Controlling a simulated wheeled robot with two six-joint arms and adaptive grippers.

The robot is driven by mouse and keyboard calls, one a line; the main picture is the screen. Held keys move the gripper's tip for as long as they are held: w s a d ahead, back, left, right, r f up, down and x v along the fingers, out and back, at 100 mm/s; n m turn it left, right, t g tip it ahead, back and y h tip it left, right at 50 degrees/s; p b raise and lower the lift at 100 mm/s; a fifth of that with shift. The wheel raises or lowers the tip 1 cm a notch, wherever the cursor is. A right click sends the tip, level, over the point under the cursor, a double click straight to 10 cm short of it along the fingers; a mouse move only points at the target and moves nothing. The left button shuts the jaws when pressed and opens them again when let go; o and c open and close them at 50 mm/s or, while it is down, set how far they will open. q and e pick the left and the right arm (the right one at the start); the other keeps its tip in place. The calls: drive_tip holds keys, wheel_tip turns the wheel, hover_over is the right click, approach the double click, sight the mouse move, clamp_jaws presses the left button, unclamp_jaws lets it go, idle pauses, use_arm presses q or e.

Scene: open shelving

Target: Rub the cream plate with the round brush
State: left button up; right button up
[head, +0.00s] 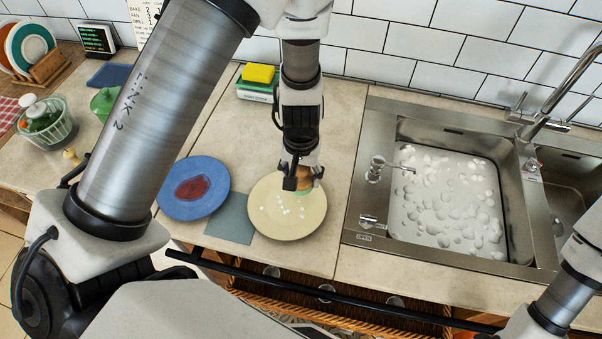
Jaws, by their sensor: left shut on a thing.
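The cream plate (287,225) lies on the counter left of the sink, with several small white specks on its surface. My left gripper (299,183) is over the plate's upper part, pointing down. It is shut on the round brush (307,184), whose tan body and greenish lower part show just below and right of the fingers. The brush is at the plate's upper right area; whether it touches the plate I cannot tell. My right gripper is out of view; only part of my right arm shows at the lower right.
A blue plate (194,188) with a dark red stain lies left, beside a grey-blue cloth (229,218). A yellow sponge (258,73) rests on a green and white block behind. The sink (443,201) holds foamy water at right, with a tap (553,100).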

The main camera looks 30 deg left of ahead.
use_arm(q)
drive_tip(key=shift+r+p, duration=0.35)
drive_tip(key=shift+r, duration=0.5)
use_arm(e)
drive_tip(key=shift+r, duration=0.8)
use_arm(q)
wheel_tip(320, 180, up, 3)
drive_tip(key=p, duration=0.3)
drive_tip(key=shift+r, duration=0.15)
drive_tip(key=shift+s, duration=0.1)
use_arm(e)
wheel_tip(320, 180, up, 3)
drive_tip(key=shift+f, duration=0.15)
